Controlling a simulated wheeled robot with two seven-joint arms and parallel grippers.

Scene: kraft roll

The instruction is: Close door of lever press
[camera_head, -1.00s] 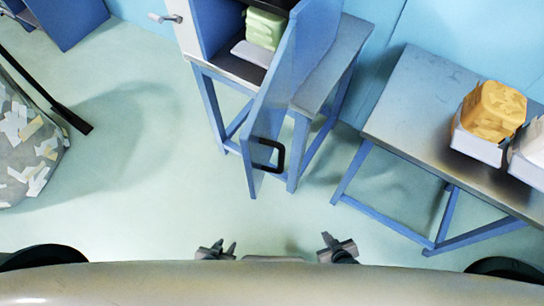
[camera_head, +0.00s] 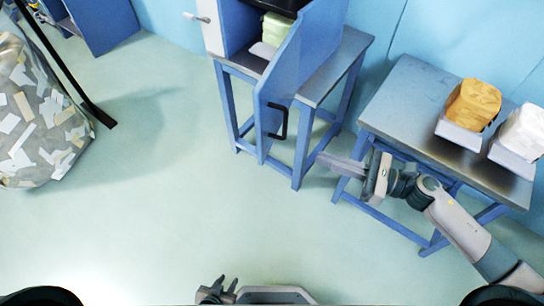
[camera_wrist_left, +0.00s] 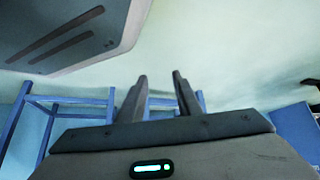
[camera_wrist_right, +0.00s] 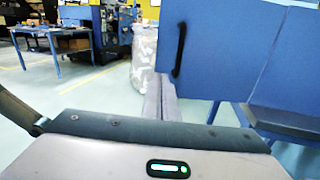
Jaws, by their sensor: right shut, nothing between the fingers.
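The lever press (camera_head: 225,30) is a blue cabinet on a blue stand, with a lever handle (camera_head: 197,17) on its left side. Its blue door (camera_head: 300,55) stands open, swung out toward me, with a black handle (camera_head: 279,122). The door and its handle (camera_wrist_right: 180,50) also show in the right wrist view. A pale green block (camera_head: 276,29) sits inside. My right gripper (camera_head: 322,158) is shut and empty, just right of the door handle and apart from it. My left gripper (camera_head: 216,286) is open and empty, low near my base, with its fingers apart in the left wrist view (camera_wrist_left: 160,80).
A metal-topped table (camera_head: 412,88) stands right, holding an orange block (camera_head: 473,103) and a white block (camera_head: 522,132) in trays. A large bag of paper scraps (camera_head: 38,125) stands left. The floor between bag and press is clear.

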